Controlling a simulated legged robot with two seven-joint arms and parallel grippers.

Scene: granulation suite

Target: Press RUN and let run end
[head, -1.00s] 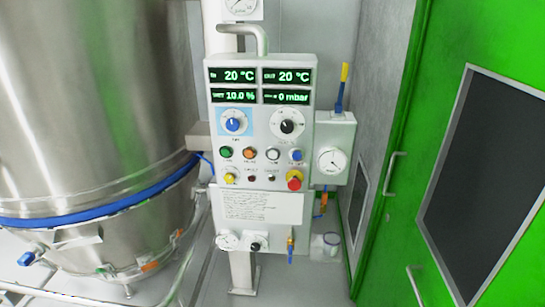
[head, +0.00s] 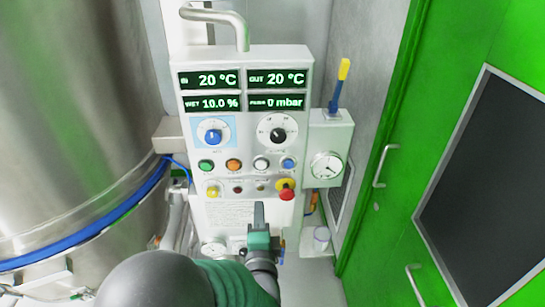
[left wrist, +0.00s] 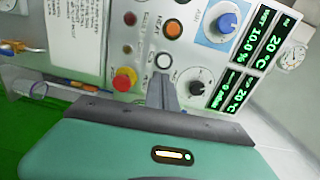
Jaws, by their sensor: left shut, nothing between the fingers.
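The control panel (head: 318,60) stands upright ahead, with a row of green (head: 206,166), orange (head: 234,165), white (head: 261,163) and blue (head: 288,164) buttons. The displays (head: 243,91) show 20 °C twice, 10.0 % and 0 mbar. My left gripper (head: 259,208) is shut and empty, in front of the panel below the button row. In the left wrist view its fingers (left wrist: 161,80) point at the panel near the white button (left wrist: 164,61); the orange button (left wrist: 175,31) is beside it. Contact is not visible.
A red emergency knob (head: 287,194) sits at the panel's lower right. A blue dial (head: 213,136) and a black dial (head: 278,134) are above the buttons. A large steel vessel (head: 75,110) stands left, a green door (head: 400,200) right. A gauge box (head: 330,140) adjoins the panel.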

